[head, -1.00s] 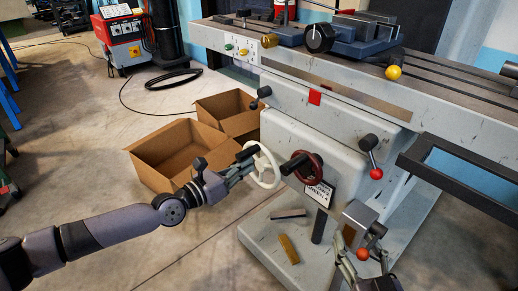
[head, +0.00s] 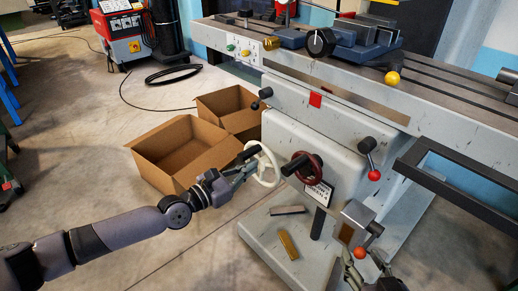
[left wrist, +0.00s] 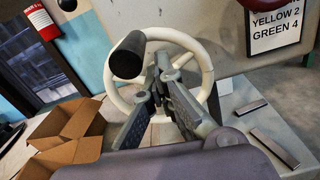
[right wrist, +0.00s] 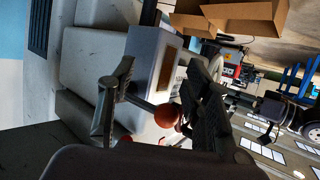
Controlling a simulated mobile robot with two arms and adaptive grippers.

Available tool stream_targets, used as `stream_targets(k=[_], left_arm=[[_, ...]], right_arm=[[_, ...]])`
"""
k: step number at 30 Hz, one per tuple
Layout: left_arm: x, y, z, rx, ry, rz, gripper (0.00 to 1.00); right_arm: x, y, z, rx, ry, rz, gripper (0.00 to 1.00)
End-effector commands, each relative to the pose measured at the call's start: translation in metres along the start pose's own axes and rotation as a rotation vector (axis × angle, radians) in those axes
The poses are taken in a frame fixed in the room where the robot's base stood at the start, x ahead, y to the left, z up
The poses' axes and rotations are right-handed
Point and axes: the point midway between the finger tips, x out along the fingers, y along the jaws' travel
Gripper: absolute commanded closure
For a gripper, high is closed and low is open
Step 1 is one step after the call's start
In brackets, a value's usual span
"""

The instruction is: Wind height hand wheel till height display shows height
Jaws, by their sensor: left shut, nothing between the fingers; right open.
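A white spoked hand wheel (head: 267,168) with a black handle (head: 251,150) is on the machine's front. It fills the middle of the left wrist view (left wrist: 208,75), with the handle (left wrist: 128,56) at its upper left. My left gripper (head: 250,170) is shut and empty, its fingertips close in front of the wheel just below the handle; contact cannot be told. A dark red hand wheel (head: 312,168) is just right of it. A label (left wrist: 280,25) reads "YELLOW 2, GREEN 4". I cannot make out a height display. My right gripper (right wrist: 158,80) is open near an orange ball knob (right wrist: 167,115).
Two open cardboard boxes (head: 185,150) stand left of the machine. Two small bars (head: 288,245) lie on its base. The floor at front left is clear.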

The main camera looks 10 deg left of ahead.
Motion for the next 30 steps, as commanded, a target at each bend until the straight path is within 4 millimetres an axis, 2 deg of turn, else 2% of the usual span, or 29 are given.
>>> stream_targets(k=[16, 21, 27, 30], left_arm=[[0.000, -0.011, -0.006, 0.318, 0.001, -0.001, 1.00], [0.000, -0.012, -0.007, 0.361, 0.000, -0.001, 1.00], [0.000, -0.013, -0.007, 0.361, 0.001, -0.001, 1.00], [0.000, -0.013, -0.007, 0.361, 0.001, -0.001, 0.94]], right_arm=[[-0.022, 0.008, 0.061, 0.004, -0.323, 0.018, 0.55], [-0.026, 0.009, 0.069, 0.004, -0.361, 0.020, 0.55], [-0.026, 0.009, 0.069, 0.005, -0.362, 0.020, 0.55], [-0.026, 0.009, 0.069, 0.005, -0.361, 0.020, 0.55]])
